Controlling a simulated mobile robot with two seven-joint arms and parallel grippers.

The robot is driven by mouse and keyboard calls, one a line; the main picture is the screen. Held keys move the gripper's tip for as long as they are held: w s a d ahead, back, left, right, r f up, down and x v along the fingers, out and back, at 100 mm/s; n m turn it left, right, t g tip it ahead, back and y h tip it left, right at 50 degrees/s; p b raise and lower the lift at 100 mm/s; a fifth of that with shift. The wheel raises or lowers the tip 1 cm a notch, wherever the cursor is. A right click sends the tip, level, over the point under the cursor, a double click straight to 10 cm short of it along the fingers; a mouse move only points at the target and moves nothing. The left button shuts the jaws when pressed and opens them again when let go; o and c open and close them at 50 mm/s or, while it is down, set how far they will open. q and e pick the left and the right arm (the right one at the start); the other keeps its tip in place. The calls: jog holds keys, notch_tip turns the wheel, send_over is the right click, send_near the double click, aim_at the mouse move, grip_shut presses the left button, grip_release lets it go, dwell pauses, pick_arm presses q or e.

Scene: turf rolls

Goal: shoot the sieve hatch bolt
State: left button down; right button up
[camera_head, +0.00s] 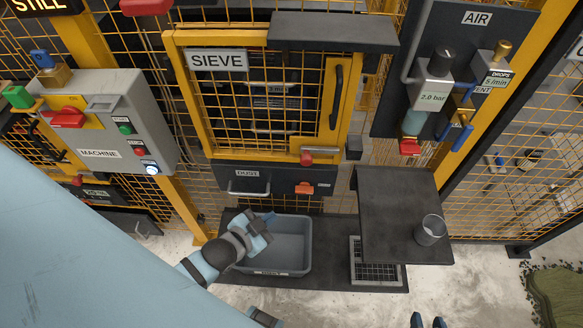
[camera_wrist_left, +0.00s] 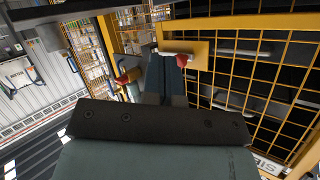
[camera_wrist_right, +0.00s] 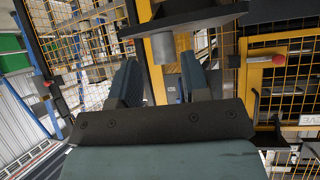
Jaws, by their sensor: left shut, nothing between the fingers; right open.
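The sieve hatch (camera_head: 256,36) is a yellow-framed mesh door with a SIEVE sign (camera_head: 216,60). Its bolt has a red knob (camera_head: 306,157) and a pale rod at the lower right of the frame. A dark block (camera_head: 353,148) sits right of it; I cannot tell whether the rod enters it. The red knob also shows beyond the fingertips in the left wrist view (camera_wrist_left: 181,60). My left gripper (camera_head: 268,219) is shut and empty, below and left of the knob and apart from it. My right gripper (camera_head: 428,321) is open and empty at the bottom edge, far from the bolt.
A dark table (camera_head: 395,205) with a grey cup (camera_head: 430,230) stands right of the hatch. A grey bin (camera_head: 290,243) lies beneath the DUST drawer (camera_head: 270,180). The machine box (camera_head: 125,120) is left; the AIR panel (camera_head: 475,50) is right.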

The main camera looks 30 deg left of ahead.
pick_arm(q)
jog(key=w+a+n+g+h+b, duration=0.1)
jog(key=w+a+n+h+b, duration=0.2)
jog(key=n, duration=0.6)
jog(key=w+a+n+g+h+b, duration=0.1)
jog(key=w+a+n+h+b, duration=0.2)
jog(key=a+n+h+b, duration=0.3)
jog(key=w+a+n+g+h+b, duration=0.2)
jog(key=a+n+h+b, duration=0.3)
jog(key=n+b, duration=0.6)
jog(key=w+n+h, duration=0.1)
jog(key=n+h, duration=0.1)
jog(key=n, duration=0.1)
jog(key=shift+w+a, duration=0.2)
jog(key=shift+w, duration=0.1)
pick_arm(e)
notch_tip(320, 180, down, 14)
jog(key=w+a+y, duration=0.1)
jog(key=a, duration=0.1)
jog(key=shift+w+t, duration=0.35)
jog(key=shift+t, duration=0.05)
jog(key=shift+f, duration=0.1)
pick_arm(q)
jog(key=p+x, duration=0.1)
jog(key=x, duration=1.3)
pick_arm(e)
jog(key=shift+s+d, duration=0.1)
jog(key=shift+d, duration=0.05)
